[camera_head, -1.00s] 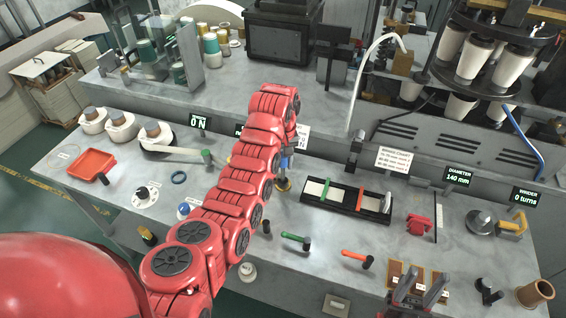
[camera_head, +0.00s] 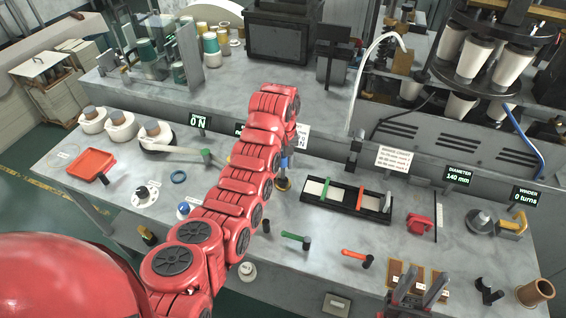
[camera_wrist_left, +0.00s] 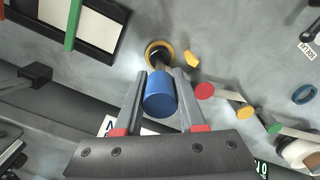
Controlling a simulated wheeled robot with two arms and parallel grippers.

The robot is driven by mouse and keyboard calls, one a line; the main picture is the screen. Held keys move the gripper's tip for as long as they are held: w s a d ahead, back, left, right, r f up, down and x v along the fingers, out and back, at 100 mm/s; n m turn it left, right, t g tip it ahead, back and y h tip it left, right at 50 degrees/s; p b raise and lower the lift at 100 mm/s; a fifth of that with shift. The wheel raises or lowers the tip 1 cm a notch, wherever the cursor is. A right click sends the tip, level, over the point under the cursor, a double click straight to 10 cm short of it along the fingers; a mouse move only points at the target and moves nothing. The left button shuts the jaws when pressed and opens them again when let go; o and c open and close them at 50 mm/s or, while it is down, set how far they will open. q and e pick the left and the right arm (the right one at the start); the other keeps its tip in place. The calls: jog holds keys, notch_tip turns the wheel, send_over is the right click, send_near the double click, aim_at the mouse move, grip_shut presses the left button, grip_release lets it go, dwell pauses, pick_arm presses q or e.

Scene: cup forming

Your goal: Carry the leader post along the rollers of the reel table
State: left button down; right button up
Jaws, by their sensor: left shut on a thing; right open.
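A post with a blue cylindrical top (camera_wrist_left: 160,95), seemingly the leader post, stands over a brass-rimmed round base (camera_wrist_left: 158,50) in the left wrist view. My left gripper (camera_wrist_left: 162,73) is shut around the blue top, one finger on each side. In the head view my red left arm hides most of this gripper; a little of the blue post (camera_head: 284,163) shows beside it. Red (camera_wrist_left: 204,91), yellow (camera_wrist_left: 245,112) and green (camera_wrist_left: 273,128) rollers line up with a pale strip running between them. My right gripper (camera_head: 420,285) is open and empty at the front edge.
White reels (camera_head: 122,126) and an orange tray (camera_head: 92,164) are at the left. A black-framed tray with green and red bars (camera_head: 347,198) lies right of the post. Green (camera_head: 295,238) and orange (camera_head: 357,256) handles lie in front. A brown cup (camera_head: 536,293) is at the right.

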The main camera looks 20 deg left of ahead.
pick_arm(q)
jog(key=shift+f+b, duration=0.35)
jog(key=shift+f, duration=0.45)
dwell(0.4)
grip_release()
dwell(0.4)
jog(key=shift+r, duration=0.15)
jog(key=shift+r+p, duration=1)
jog(key=shift+r, duration=0.3)
notch_tip(320, 180, up, 5)
jog(key=p, duration=0.5)
jog(key=shift+r, duration=0.15)
